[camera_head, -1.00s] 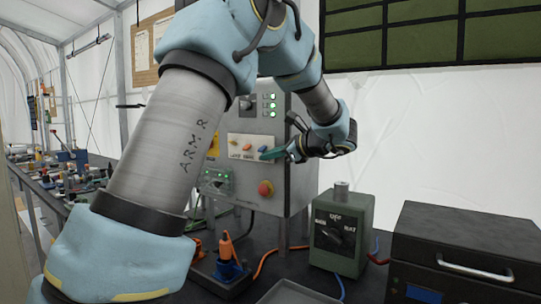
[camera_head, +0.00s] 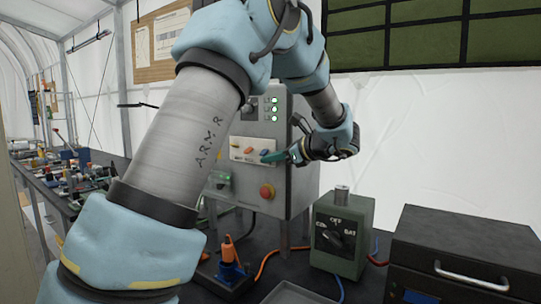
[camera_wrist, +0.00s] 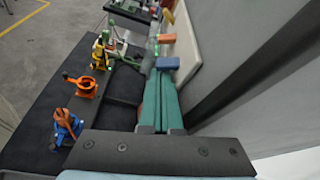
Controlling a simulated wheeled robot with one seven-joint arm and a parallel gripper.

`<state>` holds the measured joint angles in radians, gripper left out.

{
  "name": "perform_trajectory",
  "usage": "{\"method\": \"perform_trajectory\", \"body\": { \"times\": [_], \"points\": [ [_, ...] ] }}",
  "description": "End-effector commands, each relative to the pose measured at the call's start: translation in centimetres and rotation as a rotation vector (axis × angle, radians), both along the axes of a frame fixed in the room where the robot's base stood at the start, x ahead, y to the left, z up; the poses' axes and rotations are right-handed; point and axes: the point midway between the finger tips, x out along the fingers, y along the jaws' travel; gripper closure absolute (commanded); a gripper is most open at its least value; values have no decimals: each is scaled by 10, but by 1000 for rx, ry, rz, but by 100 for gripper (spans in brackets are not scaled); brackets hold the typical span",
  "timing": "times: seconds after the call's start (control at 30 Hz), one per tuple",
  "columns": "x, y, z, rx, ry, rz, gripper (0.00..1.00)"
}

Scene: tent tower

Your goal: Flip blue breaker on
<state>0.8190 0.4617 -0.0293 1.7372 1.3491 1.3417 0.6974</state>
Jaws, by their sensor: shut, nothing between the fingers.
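The blue breaker (camera_head: 265,152) is a small blue lever on the white switch plate (camera_head: 246,159) of the grey cabinet. In the wrist view the blue breaker (camera_wrist: 167,63) sits just beyond my fingertips, with an orange lever (camera_wrist: 167,38) beyond it. My gripper (camera_head: 268,158) has teal fingers, shut and empty, pointing left across the plate at the blue breaker. In the wrist view my gripper (camera_wrist: 164,78) ends very close to the blue breaker; I cannot tell whether they touch. The fingers partly cover the breaker's surroundings in the head view.
A red emergency button (camera_head: 267,191) sits low on the cabinet. A green box with a dial (camera_head: 341,235) and a black case (camera_head: 453,245) stand at right on the bench. An orange plug in a blue socket (camera_wrist: 66,127) is below left of my fingers in the wrist view.

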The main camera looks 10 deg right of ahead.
Motion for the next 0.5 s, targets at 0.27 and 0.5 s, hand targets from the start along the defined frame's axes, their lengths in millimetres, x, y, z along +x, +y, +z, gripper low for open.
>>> {"method": "perform_trajectory", "body": {
  "times": [0.27, 0.5],
  "points": [
    [0, 1, 4, 52, 47, 0, 100],
    [-2, 2, 8, 141, 130, 0, 100]
  ]
}}
